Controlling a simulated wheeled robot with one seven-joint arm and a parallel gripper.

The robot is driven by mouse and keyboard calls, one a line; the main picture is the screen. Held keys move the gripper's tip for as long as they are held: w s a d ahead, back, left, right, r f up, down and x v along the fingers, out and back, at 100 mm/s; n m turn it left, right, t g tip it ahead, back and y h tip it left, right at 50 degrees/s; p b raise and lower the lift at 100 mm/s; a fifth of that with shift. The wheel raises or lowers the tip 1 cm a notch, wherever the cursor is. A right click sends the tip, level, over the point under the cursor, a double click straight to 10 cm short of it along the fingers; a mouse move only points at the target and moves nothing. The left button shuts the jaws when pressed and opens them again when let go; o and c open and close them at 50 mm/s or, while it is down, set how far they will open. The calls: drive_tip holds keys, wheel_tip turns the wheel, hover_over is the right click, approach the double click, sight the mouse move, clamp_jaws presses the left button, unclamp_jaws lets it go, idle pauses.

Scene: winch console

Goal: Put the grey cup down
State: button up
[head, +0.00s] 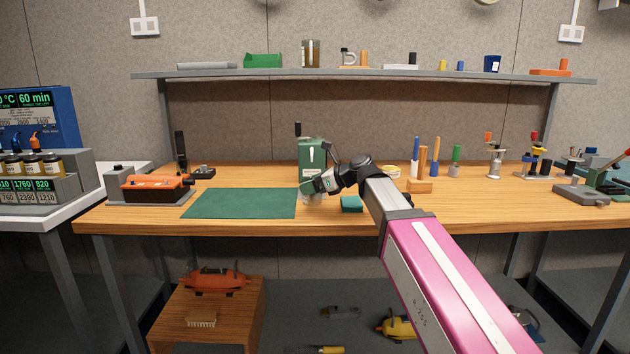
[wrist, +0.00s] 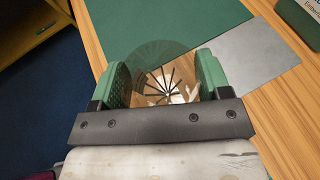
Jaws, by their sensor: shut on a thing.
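My gripper (head: 307,187) is shut on a see-through, greyish cup (head: 313,199) just right of the green mat (head: 240,204), low over the wooden workbench (head: 400,218). In the wrist view my gripper's (wrist: 159,80) two green pads sit on either side of the cup (wrist: 160,58). Its round rim overlaps the mat's edge in that view, and dark spoke-like lines show through it over bare wood. I cannot tell whether the cup's base touches the bench.
A green machine (head: 312,152) stands behind the cup. A flat grey plate (wrist: 247,64) lies beside the cup in the wrist view. A small teal block (head: 351,204) sits to the right. An orange tool (head: 154,188) is left of the mat. The mat is bare.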

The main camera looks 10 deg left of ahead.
drive_tip(key=w+a, duration=0.1)
drive_tip(key=w, duration=0.3)
drive_tip(key=w+a, duration=0.1)
drive_tip(key=w, duration=0.3)
drive_tip(key=w+a, duration=0.1)
drive_tip(key=w, duration=0.2)
drive_tip(key=shift+w, duration=0.4)
drive_tip(key=w, duration=0.3)
drive_tip(key=shift+w+a+f, duration=0.15)
drive_tip(key=shift+a, duration=0.25)
drive_tip(key=shift+s+f, duration=0.2)
drive_tip(key=shift+f, duration=0.4)
drive_tip(key=shift+d, duration=0.1)
drive_tip(key=o, duration=1)
drive_tip(key=shift+f, duration=0.1)
drive_tip(key=shift+c, duration=0.2)
drive_tip(key=v, duration=1.2)
